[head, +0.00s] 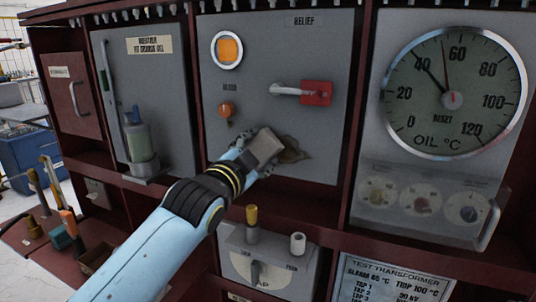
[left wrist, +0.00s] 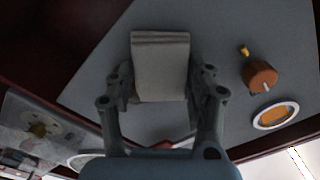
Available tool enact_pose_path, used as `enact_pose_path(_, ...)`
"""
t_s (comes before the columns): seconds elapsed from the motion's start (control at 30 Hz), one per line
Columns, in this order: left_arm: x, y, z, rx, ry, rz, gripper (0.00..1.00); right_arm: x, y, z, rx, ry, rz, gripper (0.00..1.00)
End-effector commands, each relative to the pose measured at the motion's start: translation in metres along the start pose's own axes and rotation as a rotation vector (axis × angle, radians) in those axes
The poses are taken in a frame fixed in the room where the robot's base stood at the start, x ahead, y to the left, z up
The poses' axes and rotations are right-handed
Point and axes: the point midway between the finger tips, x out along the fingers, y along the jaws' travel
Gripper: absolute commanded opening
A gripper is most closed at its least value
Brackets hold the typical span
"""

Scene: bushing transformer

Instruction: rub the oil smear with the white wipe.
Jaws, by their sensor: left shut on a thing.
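The white wipe (head: 264,146) looks like a pale grey folded pad. My left gripper (head: 260,163) is shut on it, in front of the lower part of the grey relief panel. The brown oil smear (head: 292,151) shows on that panel just right of the wipe. The wipe overlaps the smear's left side in the head view; whether it touches the panel I cannot tell. In the left wrist view the wipe (left wrist: 160,62) sits between the two fingers of the left gripper (left wrist: 161,88), and no smear shows there. My right gripper is not in view.
Above the wipe are an orange bleed knob (head: 226,110), a round orange window (head: 228,50) and a red-based lever (head: 315,93). A large oil dial (head: 452,95) is at right. Below, a grey box (head: 268,262) with two posts stands close to my left arm.

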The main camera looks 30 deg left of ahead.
Motion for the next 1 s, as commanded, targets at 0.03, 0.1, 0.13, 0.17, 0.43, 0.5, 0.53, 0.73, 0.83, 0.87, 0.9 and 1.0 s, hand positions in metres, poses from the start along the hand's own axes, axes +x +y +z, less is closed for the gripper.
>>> enact_pose_path(0.03, 0.0, -0.001, 0.001, 0.001, 0.0, 0.0, 0.27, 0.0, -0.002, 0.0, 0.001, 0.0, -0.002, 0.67)
enact_pose_path(0.1, 0.001, -0.002, 0.001, 0.001, 0.0, 0.0, 0.27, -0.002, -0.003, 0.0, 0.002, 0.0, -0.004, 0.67)
enact_pose_path(0.13, 0.001, -0.003, 0.0, 0.001, 0.0, 0.0, 0.27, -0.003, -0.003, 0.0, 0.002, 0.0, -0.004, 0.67)
enact_pose_path(0.17, 0.002, -0.003, 0.0, 0.001, -0.001, 0.0, 0.27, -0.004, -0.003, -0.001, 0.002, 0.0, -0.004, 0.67)
enact_pose_path(0.43, 0.002, 0.009, -0.013, -0.003, 0.0, 0.0, 0.27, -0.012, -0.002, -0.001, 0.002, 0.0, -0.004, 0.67)
enact_pose_path(0.5, 0.001, 0.014, -0.018, -0.004, 0.0, 0.0, 0.27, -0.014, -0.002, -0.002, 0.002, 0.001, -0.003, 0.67)
enact_pose_path(0.53, 0.001, 0.016, -0.02, -0.004, 0.0, 0.0, 0.27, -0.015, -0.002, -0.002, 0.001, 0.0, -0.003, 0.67)
enact_pose_path(0.73, 0.0, 0.024, -0.026, 0.001, 0.0, 0.0, 0.27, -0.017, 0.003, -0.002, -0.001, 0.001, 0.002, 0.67)
enact_pose_path(0.83, 0.0, 0.027, -0.029, -0.001, 0.0, 0.0, 0.27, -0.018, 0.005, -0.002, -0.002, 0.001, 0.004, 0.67)
enact_pose_path(0.87, 0.0, 0.028, -0.03, -0.002, 0.0, 0.0, 0.27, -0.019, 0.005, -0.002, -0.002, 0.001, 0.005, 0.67)
enact_pose_path(0.9, 0.0, 0.031, -0.033, -0.003, -0.001, 0.001, 0.27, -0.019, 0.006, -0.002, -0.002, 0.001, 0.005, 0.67)
enact_pose_path(1.0, 0.0, 0.038, -0.04, -0.003, -0.001, 0.001, 0.27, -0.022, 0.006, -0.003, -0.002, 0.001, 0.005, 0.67)
